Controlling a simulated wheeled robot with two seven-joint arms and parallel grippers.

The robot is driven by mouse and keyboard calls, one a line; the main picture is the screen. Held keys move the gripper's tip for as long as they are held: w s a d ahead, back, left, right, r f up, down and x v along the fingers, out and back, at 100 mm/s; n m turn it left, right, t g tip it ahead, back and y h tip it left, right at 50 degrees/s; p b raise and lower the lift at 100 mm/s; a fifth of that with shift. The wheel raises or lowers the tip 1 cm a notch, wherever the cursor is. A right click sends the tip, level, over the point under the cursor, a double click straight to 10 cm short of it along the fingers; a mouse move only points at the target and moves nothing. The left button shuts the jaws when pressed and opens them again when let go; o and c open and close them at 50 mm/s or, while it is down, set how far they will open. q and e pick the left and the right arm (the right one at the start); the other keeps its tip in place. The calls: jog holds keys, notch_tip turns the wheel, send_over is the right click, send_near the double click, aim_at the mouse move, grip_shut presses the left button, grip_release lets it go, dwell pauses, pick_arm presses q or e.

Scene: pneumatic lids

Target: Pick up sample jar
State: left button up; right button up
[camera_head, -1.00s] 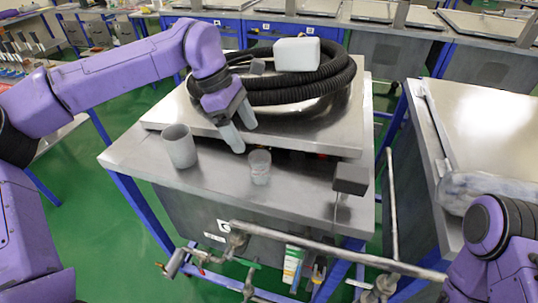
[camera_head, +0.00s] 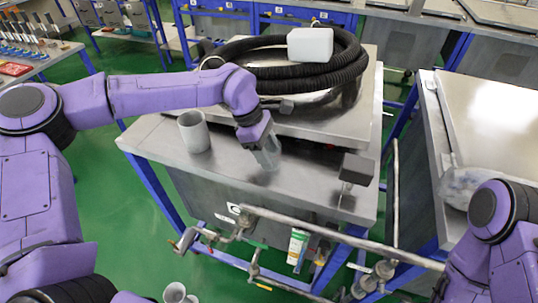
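The sample jar (camera_head: 268,159) is a small, clear, greyish cup on the steel bench top (camera_head: 226,172), near its front edge. My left gripper (camera_head: 264,150) points down at the jar, with its fingers at the jar's sides and partly covering it. Fingers and jar overlap in a similar grey, so I cannot tell whether the fingers are closed on it. The jar looks upright and at bench level. My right arm shows at the lower right, but its gripper is out of view.
A larger grey cup (camera_head: 194,132) stands left of the jar. A black hose coil (camera_head: 335,72) with a white container (camera_head: 310,44) lies on the raised lid behind. A dark block (camera_head: 356,168) stands at right. Pipes (camera_head: 310,228) run along the front.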

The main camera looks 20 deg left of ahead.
pick_arm(q)
jog(key=c, duration=0.4)
jog(key=shift+o, duration=0.2)
jog(key=shift+a, duration=0.1)
